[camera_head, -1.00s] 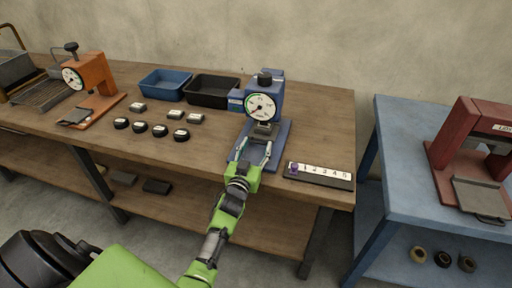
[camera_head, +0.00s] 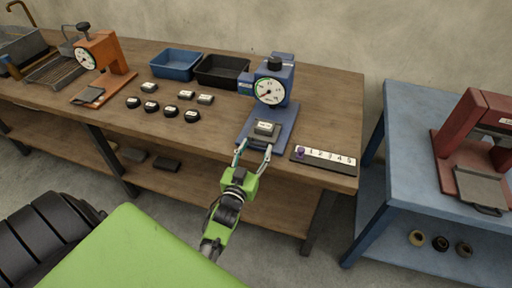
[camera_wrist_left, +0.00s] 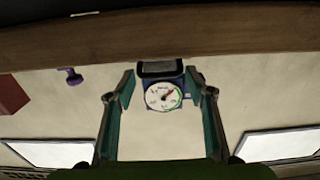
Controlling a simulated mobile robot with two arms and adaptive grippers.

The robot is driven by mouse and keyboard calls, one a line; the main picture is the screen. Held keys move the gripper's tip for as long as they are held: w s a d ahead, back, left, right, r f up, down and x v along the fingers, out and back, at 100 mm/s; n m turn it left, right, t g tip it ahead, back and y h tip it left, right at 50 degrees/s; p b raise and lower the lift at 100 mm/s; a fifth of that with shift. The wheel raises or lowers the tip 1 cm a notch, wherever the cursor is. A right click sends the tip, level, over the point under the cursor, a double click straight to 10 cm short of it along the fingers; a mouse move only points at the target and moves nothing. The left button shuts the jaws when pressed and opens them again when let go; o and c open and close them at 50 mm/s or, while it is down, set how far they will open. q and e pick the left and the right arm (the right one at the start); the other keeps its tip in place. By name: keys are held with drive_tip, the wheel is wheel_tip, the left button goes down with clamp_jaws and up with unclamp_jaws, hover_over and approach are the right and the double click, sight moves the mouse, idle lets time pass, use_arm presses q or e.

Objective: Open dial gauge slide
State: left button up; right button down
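The blue dial gauge (camera_head: 270,90) stands at the right part of the wooden bench, with a white round dial. Its slide (camera_head: 266,129) sticks out in front of the dial over the blue base, with a small grey labelled block on it. My left gripper (camera_head: 256,149) is at the bench's front edge, just in front of the slide, with its fingers apart. In the left wrist view, the dial (camera_wrist_left: 163,96) and the dark slide end (camera_wrist_left: 160,68) appear between the two spread fingers. I cannot tell whether they touch the slide. My right gripper is not in view.
A numbered strip with a purple peg (camera_head: 325,157) lies right of the gauge. Several small black parts (camera_head: 171,111) and two bins, blue (camera_head: 177,63) and black (camera_head: 222,70), are to the left. An orange gauge (camera_head: 102,55) stands further left, a red press (camera_head: 470,140) on the blue table.

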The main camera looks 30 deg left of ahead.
use_arm(q)
drive_tip(key=shift+o, duration=1.3)
drive_tip(key=shift+r, duration=0.1)
wheel_tip(320, 180, up, 10)
